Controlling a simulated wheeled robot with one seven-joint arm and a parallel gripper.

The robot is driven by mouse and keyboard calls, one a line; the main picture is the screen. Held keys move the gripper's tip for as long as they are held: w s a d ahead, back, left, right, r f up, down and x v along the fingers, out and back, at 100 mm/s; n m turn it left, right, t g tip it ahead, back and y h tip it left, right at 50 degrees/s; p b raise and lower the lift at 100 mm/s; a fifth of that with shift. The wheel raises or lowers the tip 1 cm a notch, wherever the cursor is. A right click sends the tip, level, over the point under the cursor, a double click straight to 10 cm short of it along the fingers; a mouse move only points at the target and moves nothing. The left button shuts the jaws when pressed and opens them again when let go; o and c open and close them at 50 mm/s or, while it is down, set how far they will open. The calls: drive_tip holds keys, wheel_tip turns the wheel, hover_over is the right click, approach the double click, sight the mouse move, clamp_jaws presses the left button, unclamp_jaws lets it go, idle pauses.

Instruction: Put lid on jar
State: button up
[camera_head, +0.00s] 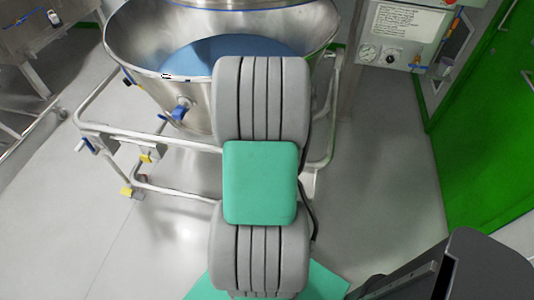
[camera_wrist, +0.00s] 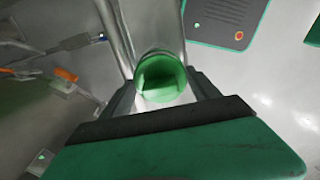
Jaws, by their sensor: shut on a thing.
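A round green piece (camera_wrist: 162,75), which looks like the lid, sits between the two dark fingers of my gripper (camera_wrist: 162,86) in the wrist view. My gripper is shut on it. The piece has a raised rim and a lighter, partly shaded inner face towards the camera. I cannot make out a jar in either view. My gripper and the green piece do not show in the head view, where my arm covers the middle.
A large steel vessel (camera_head: 150,50) with a blue interior stands on a tubular wheeled frame (camera_head: 105,128) beyond my arm. A control box (camera_head: 400,30) with gauges is at the upper right. A green door (camera_head: 490,130) is at the right. Grey floor (camera_head: 385,200) lies open between.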

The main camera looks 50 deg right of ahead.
drive_tip(key=shift+f+b, duration=0.75)
drive_tip(key=shift+f, duration=0.3)
idle(0.5)
drive_tip(key=o, duration=1.5)
drive_tip(key=shift+o, duration=0.2)
wheel_tip(320, 180, up, 8)
drive_tip(key=shift+f, duration=0.1)
